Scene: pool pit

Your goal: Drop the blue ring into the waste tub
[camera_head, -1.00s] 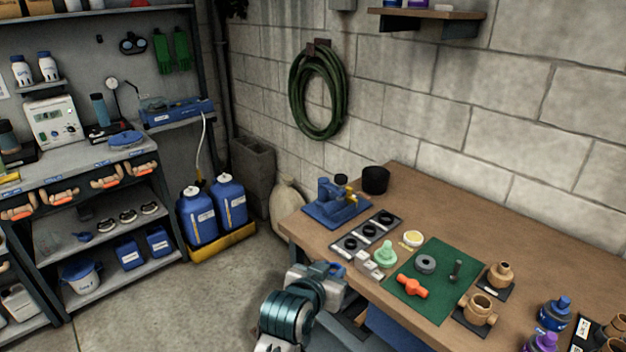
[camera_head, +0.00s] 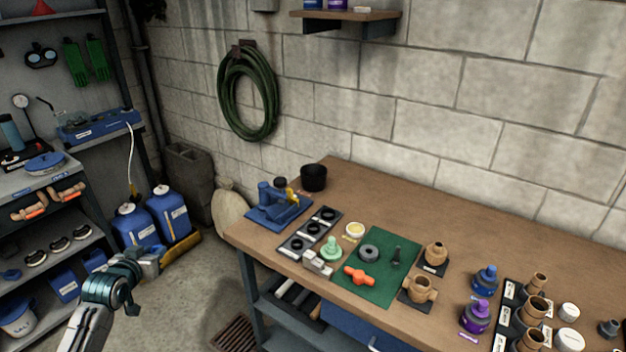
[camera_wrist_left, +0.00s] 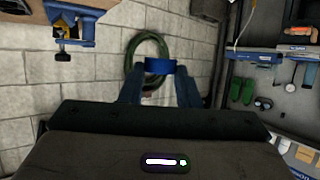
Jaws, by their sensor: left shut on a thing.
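My left gripper (camera_head: 150,262) is at the lower left of the head view, over the floor and left of the workbench. In the left wrist view its two fingers (camera_wrist_left: 158,88) are shut on the blue ring (camera_wrist_left: 160,67), which shows as a blue band between the fingertips. The ring is too small to make out well in the head view. A black tub (camera_head: 314,178), open at the top, stands at the back left of the workbench and looks like the waste tub. My right gripper is not in view.
The wooden workbench (camera_head: 450,235) carries a blue vise (camera_head: 278,203), a black seal tray (camera_head: 297,243), a green mat (camera_head: 383,285) and several fittings. Blue canisters (camera_head: 167,212) stand on the floor beside the shelving at left. A green hose (camera_head: 222,95) hangs on the wall.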

